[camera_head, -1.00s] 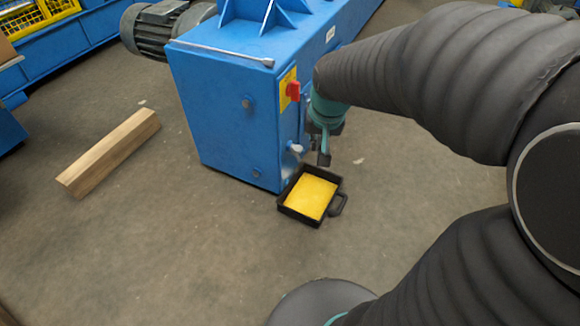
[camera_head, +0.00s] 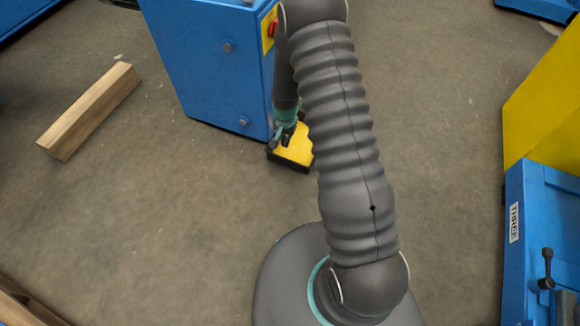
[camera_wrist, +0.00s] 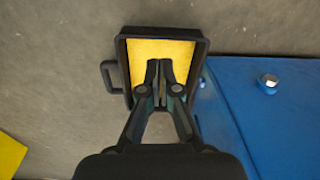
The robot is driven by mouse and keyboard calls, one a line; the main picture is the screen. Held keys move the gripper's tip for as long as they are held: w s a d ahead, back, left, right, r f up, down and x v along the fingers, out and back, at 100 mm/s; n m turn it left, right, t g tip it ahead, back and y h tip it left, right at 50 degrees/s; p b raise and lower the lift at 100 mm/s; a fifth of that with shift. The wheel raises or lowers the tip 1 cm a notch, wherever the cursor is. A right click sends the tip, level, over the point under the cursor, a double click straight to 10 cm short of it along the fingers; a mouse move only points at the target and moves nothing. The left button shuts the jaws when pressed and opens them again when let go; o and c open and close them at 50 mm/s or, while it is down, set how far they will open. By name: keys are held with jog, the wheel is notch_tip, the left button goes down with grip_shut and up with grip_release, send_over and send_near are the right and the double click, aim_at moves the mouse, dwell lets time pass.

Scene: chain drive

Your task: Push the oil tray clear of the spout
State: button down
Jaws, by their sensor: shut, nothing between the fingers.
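The oil tray is a black, square, shallow tray with a yellow inside, on the floor against the lower corner of the blue machine housing (camera_head: 215,75). Its black rim (camera_head: 300,168) shows beside my arm in the head view. The wrist view shows the tray's rim (camera_wrist: 165,31) and its side handle at left. My gripper (camera_head: 284,138) points down at the tray, fingers shut and empty. In the wrist view the gripper's fingertips (camera_wrist: 159,70) overlap the yellow inside; whether they are in or above it is unclear. The spout cannot be made out now; my arm and gripper cover that area.
A wooden beam (camera_head: 90,110) lies on the floor at left. A blue and yellow machine (camera_head: 540,230) stands at right. A bolt head (camera_wrist: 268,83) sticks out of the blue housing close to the tray. The floor in front and between is clear.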

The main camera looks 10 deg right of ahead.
jog(key=shift+m+g, duration=0.3)
jog(key=shift+m, duration=0.1)
jog(key=f, duration=0.6)
jog(key=s+f, duration=0.1)
jog(key=f, duration=1.3)
jog(key=shift+s+a+f, duration=0.1)
jog(key=shift+s+f, duration=0.05)
jog(key=shift+s, duration=0.25)
jog(key=shift+w+d, duration=0.8)
jog(key=shift+w, duration=0.3)
jog(key=shift+w+d, duration=0.4)
jog(key=shift+w, duration=0.15)
